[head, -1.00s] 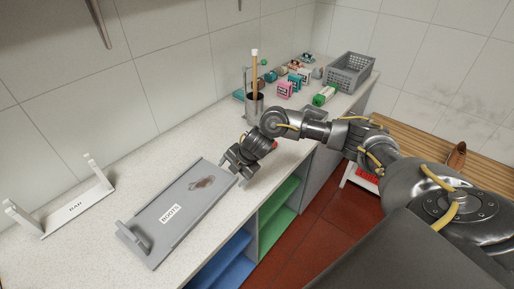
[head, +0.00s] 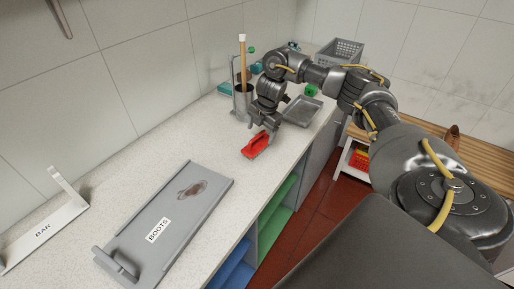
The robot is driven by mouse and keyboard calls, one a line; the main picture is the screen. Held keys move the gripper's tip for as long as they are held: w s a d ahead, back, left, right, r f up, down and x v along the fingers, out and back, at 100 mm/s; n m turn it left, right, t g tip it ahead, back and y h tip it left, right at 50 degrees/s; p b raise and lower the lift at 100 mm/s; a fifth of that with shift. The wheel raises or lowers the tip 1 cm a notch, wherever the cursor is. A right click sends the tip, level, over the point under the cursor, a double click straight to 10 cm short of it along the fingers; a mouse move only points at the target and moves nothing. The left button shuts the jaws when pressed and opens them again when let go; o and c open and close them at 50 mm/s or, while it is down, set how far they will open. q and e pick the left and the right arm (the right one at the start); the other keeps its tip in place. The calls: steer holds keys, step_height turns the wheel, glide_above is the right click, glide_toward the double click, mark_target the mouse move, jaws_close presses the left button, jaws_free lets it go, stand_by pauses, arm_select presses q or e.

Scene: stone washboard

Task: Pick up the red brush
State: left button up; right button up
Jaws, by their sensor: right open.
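The red brush (head: 255,146) lies on the pale stone counter, to the right of and beyond the grey board. My right gripper (head: 267,131) points down right at the far end of the brush. It is open, and its fingers partly overlap the brush in the view; I cannot tell whether they touch it. My left gripper is not in view.
The grey board marked BOOTS (head: 205,214) has a brown smear. A BAR holder (head: 45,232) stands at left. A grey tray (head: 302,111) lies right of the gripper, a utensil holder (head: 241,98) behind it. A grey crate (head: 340,54) stands at the back. Counter left of the brush is clear.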

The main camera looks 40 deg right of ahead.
mark_target(258, 143)
steer(key=shift+w+f, duration=0.1)
steer(key=shift+f, duration=0.3)
steer(key=f, duration=0.2)
steer(key=f+p, duration=0.1)
steer(key=f, duration=0.1)
steer(key=shift+w+a+f, duration=0.1)
steer(key=shift+w, duration=0.3)
steer(key=shift+f, duration=0.4)
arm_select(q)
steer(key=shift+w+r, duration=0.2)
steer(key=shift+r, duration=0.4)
arm_select(e)
steer(key=c, duration=1.1)
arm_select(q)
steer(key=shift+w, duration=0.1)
arm_select(e)
steer(key=shift+w+r, duration=0.1)
